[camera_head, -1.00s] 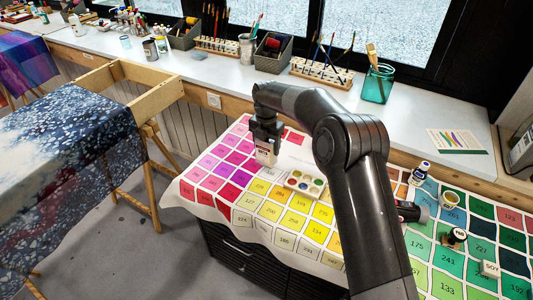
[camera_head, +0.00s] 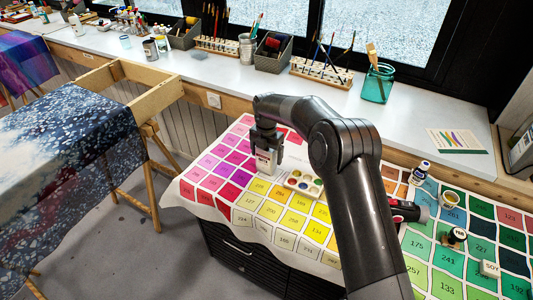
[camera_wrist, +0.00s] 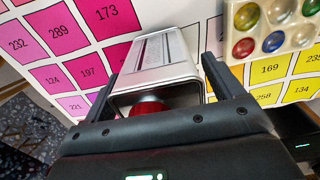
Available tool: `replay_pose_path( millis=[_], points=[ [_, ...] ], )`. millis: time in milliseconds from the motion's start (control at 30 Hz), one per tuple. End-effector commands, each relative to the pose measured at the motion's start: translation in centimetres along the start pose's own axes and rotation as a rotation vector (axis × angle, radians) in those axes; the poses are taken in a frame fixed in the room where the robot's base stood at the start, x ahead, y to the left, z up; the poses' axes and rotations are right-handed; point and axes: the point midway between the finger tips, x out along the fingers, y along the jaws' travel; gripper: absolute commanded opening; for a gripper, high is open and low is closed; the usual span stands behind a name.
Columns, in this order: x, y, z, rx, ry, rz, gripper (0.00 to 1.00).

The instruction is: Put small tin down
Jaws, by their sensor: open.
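The small tin (camera_head: 264,161) is pale with a printed label and stands upright on the colour-chart cloth (camera_head: 207,198), among the pink squares near their border with the yellow ones. In the wrist view the tin (camera_wrist: 155,60) shows its silver rim and a red cap, partly hidden by my gripper's body. My gripper (camera_head: 267,153) points down over the tin with its fingers spread. In the wrist view one finger is on each side of the tin, with visible gaps.
A paint palette (camera_head: 304,184) lies just right of the tin. A windowsill counter (camera_head: 220,75) holds brushes and boxes. Cloth in front of the tin is clear.

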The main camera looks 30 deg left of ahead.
Motion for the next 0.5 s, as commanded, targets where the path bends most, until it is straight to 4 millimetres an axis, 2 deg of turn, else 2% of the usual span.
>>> replay_pose_path(
  millis=[267,367,500],
  points=[
    [-0.4,0.0,0.0,0.0,-0.001,0.001,0.85],
    [-1.5,0.0,0.0,0.0,-0.001,0.001,0.85],
    [-4.3,0.1,0.1,0.0,-0.003,0.003,0.85]
  ],
)
